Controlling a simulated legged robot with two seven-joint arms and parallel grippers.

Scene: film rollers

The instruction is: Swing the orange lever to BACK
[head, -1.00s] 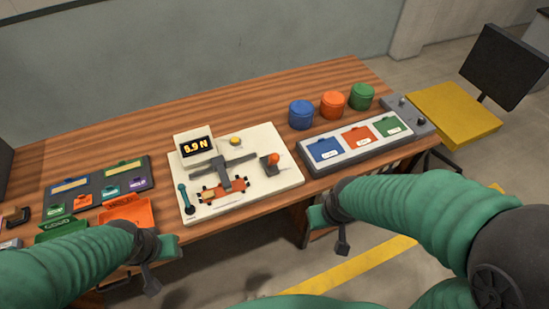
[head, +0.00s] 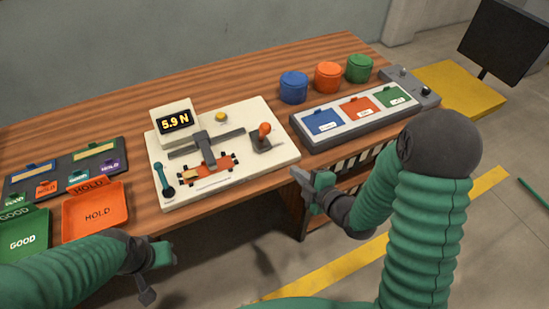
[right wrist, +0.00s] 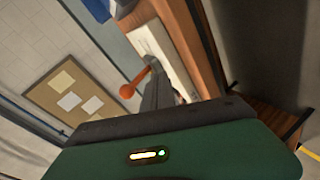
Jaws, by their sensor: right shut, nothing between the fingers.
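The orange lever (head: 264,130) stands on the right part of a cream panel (head: 215,198), its round orange knob above a dark base. The knob (right wrist: 127,91) also shows in the right wrist view, left of centre, beyond the gripper. My right gripper (head: 304,186) is shut and empty. It is off the table's front edge, to the right of and nearer than the lever, apart from it. My left gripper (head: 158,276) is open and empty near the front edge, below the panel's left corner. Any BACK marking is too small to read.
The panel also carries a display reading 5.9 N (head: 174,121), a yellow button (head: 221,117) and a teal lever (head: 163,180). An orange HOLD tray (head: 97,230) lies to the left. A colored-plate unit (head: 305,141) and several canisters (head: 327,77) are to the right.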

